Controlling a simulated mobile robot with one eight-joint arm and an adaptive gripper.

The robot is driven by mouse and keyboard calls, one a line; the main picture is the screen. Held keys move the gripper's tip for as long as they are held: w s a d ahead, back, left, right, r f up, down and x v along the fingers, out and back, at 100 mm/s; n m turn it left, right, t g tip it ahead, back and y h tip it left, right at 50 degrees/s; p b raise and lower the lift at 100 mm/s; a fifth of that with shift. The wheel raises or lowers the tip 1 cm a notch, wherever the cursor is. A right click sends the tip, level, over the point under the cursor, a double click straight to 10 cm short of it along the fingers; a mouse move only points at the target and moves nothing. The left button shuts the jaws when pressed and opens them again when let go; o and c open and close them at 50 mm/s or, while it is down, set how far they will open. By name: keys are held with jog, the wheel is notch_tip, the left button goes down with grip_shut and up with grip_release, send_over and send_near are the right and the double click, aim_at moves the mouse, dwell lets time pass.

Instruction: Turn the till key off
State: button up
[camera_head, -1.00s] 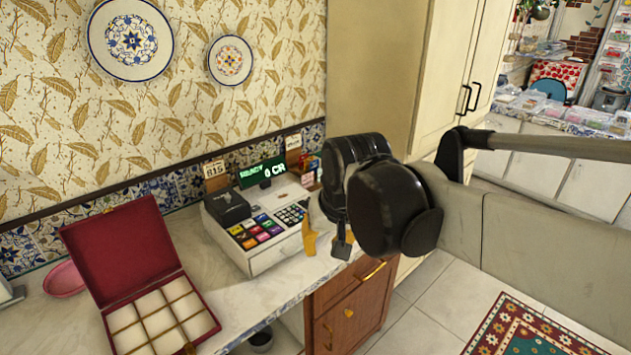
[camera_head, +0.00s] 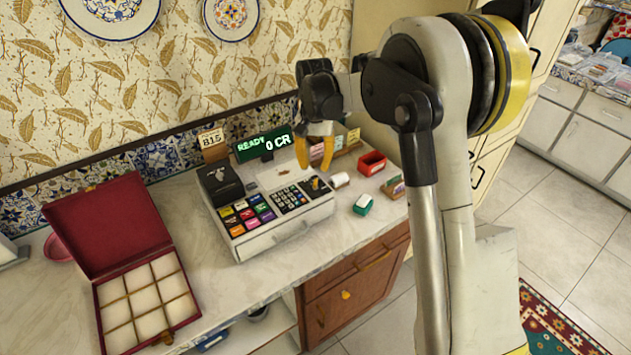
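The till (camera_head: 262,238) is a white cash register on the counter, with coloured keys, a number pad and a black printer. Its green display (camera_head: 264,145) reads "READY 0 CR". A small dark knob-like part (camera_head: 318,184), which may be the till key, sits at the right of the till's top; its setting is too small to read. My gripper (camera_head: 315,158) points down above the till's right rear, its two orange fingers apart with nothing seen between them. The fingertips appear above the dark part and apart from it, though the exact gap is hard to judge.
An open red box (camera_head: 107,225) with cream compartments stands left of the till. A "815" card (camera_head: 211,139) stands behind. My arm covers the right side.

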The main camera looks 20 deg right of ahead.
aim_at(315, 182)
notch_tip(315, 182, down, 8)
jog(key=shift+d+r+b, duration=0.1)
jog(key=shift+b, duration=0.7)
grip_shut()
